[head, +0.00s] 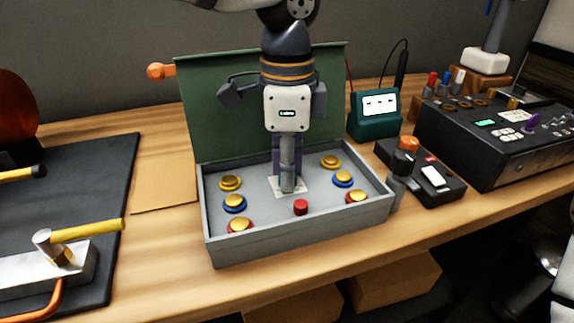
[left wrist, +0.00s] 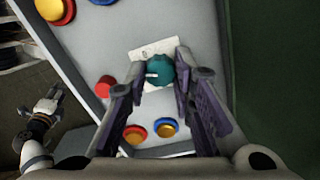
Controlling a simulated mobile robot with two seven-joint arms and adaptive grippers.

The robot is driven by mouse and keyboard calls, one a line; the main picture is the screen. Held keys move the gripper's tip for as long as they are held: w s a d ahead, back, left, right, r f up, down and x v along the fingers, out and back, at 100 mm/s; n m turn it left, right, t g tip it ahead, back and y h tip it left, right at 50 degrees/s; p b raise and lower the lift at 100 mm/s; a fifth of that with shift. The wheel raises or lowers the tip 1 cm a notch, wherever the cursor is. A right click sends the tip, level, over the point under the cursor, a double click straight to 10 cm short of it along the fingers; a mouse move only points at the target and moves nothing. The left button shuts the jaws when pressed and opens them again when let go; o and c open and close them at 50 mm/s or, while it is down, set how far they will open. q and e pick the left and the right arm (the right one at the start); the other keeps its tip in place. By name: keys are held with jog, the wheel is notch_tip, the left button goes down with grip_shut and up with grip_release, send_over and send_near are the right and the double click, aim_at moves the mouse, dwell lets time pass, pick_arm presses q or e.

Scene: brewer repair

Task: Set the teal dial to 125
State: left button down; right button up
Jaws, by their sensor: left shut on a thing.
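The teal dial (left wrist: 161,70) sits on a white scale plate (left wrist: 141,55) in the left wrist view. A pale pointer mark on the dial points to the left of that picture; the scale figures are too small to read. My left gripper (head: 288,184) reaches straight down over the dial, with its fingers closed on both sides of it. In the head view the fingers hide the dial, and only the edges of the white plate (head: 275,187) show. My right gripper (left wrist: 48,104) shows small at the left of the left wrist view, away from the box.
The grey box (head: 290,236) also holds a red knob (head: 301,207) and several gold-topped buttons beside the dial. Its green lid (head: 215,90) stands open behind. A teal meter (head: 375,115) and a black control box (head: 425,172) stand to the right.

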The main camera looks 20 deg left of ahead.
pick_arm(q)
jog(key=shift+m, duration=1.1)
jog(key=c, duration=1.4)
grip_release()
jog(key=shift+o, duration=0.2)
notch_tip(320, 180, up, 12)
